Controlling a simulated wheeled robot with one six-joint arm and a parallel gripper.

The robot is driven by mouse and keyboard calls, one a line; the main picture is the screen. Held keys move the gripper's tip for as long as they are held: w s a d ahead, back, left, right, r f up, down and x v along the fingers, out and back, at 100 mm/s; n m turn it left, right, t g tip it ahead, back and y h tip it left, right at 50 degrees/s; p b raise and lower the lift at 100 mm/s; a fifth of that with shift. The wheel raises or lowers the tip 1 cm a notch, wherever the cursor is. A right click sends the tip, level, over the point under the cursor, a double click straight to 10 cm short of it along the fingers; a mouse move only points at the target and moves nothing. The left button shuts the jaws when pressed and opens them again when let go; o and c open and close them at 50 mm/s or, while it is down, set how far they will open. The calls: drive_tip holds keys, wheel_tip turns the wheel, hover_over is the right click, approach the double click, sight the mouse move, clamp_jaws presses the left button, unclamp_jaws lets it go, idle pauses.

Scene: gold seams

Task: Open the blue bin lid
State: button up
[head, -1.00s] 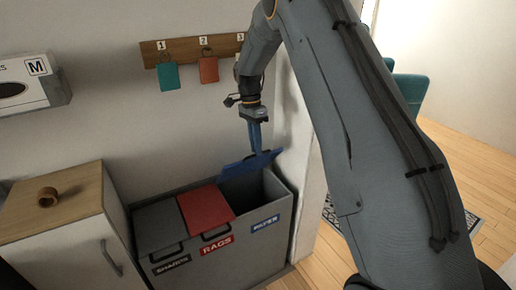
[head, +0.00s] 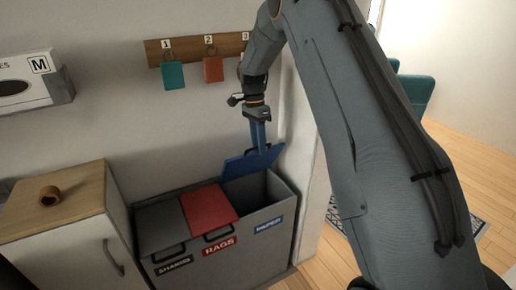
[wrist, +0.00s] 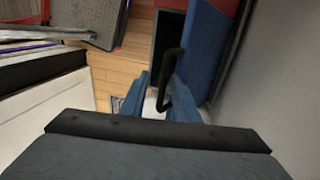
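The blue lid (head: 252,162) is tilted up at the right end of the grey bin unit (head: 245,245), and the dark opening under it shows. My gripper (head: 259,148) points down at the lid's raised edge. In the wrist view the blue lid (wrist: 205,52) stands to the right, with its black loop handle (wrist: 172,75) beside the right finger. My gripper's blue fingers (wrist: 156,85) stand apart with a pale gap between the left finger and the handle. The gripper looks open, with the handle reaching between the fingers.
The red lid (head: 208,208) and the dark grey lid (head: 162,226) are closed. A key rack (head: 190,47) hangs above. The wall is close behind the bins.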

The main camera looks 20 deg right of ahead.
wheel_tip(320, 180, up, 7)
drive_tip(key=w+b, duration=0.1)
drive_tip(key=shift+a, duration=0.4)
drive_tip(key=shift+w, duration=0.1)
